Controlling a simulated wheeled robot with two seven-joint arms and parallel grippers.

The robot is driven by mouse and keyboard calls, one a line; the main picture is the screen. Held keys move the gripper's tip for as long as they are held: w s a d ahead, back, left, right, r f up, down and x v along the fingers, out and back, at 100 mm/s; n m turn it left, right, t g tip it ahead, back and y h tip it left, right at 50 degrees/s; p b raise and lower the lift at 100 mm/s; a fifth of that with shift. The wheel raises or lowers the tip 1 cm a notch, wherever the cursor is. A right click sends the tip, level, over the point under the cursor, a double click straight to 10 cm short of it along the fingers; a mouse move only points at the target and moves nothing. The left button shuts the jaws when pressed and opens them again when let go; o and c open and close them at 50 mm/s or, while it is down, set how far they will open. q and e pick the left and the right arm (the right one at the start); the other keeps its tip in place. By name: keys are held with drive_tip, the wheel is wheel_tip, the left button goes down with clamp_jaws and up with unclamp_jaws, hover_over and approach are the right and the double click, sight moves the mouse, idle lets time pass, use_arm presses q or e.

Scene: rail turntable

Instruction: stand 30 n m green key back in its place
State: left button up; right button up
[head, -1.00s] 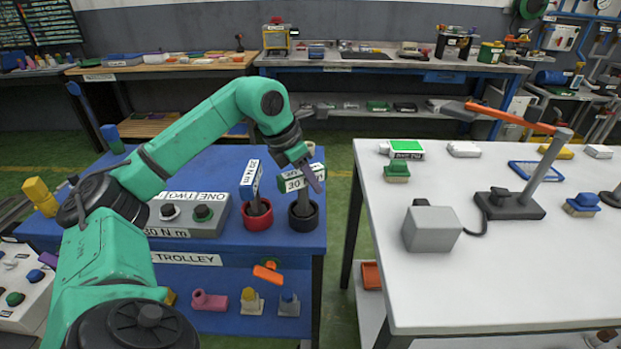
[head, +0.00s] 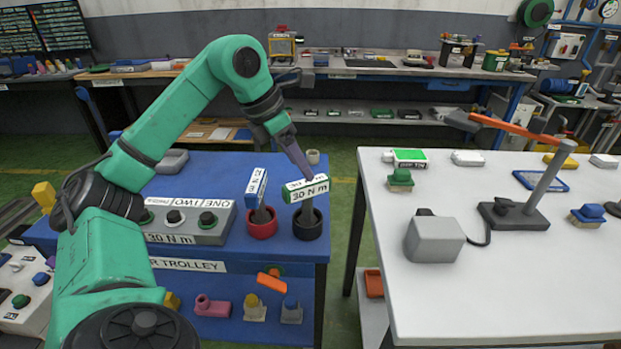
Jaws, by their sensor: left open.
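The 30 N m green key (head: 306,190) has a white-labelled block head with green on it, on a grey shaft. It stands nearly upright in the black round holder (head: 307,228) on the blue trolley. My left gripper (head: 309,176) comes down from above at the key's head. It is open, with its fingertip just at the top of the label; I cannot tell whether it touches. A blue 20 N m key (head: 256,185) stands beside it in the red holder (head: 261,226). My right gripper is not in view.
A grey box (head: 190,222) with knobs, labelled 30 N m, sits left of the holders on the trolley. The white table (head: 470,290) on the right bears a grey block (head: 434,240) and a stand with an orange bar (head: 512,124). A gap separates trolley and table.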

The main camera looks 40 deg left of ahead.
use_arm(q)
drive_tip(key=p+v, duration=0.1)
drive_tip(key=v, duration=0.4)
drive_tip(key=shift+r, duration=0.1)
idle(0.6)
